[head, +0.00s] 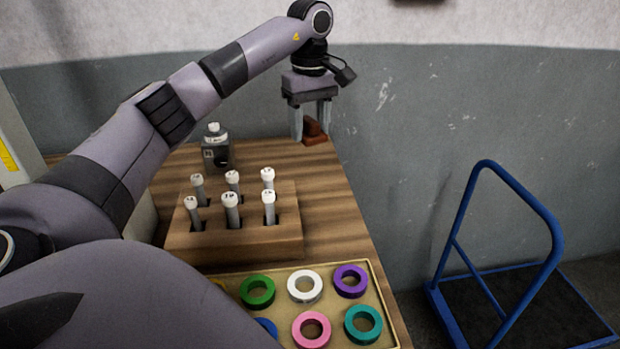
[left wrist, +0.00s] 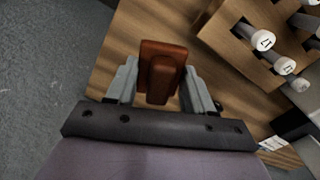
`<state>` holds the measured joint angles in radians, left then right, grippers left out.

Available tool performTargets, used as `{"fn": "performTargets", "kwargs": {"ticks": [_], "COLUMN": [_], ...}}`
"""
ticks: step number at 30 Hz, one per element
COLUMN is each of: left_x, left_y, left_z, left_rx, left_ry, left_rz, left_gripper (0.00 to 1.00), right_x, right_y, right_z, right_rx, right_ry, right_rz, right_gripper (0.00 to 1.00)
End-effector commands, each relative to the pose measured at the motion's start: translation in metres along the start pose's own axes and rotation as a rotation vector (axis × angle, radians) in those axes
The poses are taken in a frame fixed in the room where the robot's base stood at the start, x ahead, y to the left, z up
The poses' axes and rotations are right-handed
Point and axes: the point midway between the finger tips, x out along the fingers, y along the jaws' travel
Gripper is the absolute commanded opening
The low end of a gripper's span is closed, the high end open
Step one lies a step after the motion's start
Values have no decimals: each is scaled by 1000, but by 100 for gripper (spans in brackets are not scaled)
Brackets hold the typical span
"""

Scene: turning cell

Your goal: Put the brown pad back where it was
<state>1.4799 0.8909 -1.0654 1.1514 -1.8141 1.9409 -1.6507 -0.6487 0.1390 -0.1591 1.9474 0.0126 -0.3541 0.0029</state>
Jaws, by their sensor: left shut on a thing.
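The brown pad (head: 313,131) is a small reddish-brown block with a raised grip on a wider base. It is at the far right corner of the wooden table (head: 335,190), between the fingers of my left gripper (head: 312,122). In the left wrist view the pad (left wrist: 160,70) sits between the two fingers of the left gripper (left wrist: 160,85), which is shut on it. The pad is at or just above the tabletop; I cannot tell whether it touches. My right gripper is not in view.
A wooden rack (head: 235,241) with several white-capped tubes stands on the table. Behind it is a small grey device (head: 217,150). A tray (head: 388,308) of coloured rings lies in front. A blue-framed cart (head: 548,255) stands on the floor to the right.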

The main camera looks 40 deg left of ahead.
Motion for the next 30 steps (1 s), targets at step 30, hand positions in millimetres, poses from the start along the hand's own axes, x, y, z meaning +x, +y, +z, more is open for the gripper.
{"fn": "performTargets", "kwargs": {"ticks": [30], "left_x": [116], "left_y": [0], "left_z": [1], "left_rx": [3], "left_ry": [0], "left_rz": [2], "left_gripper": [19], "right_x": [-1], "right_y": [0], "right_z": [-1], "right_rx": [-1], "right_ry": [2], "right_rz": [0], "right_gripper": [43]}}
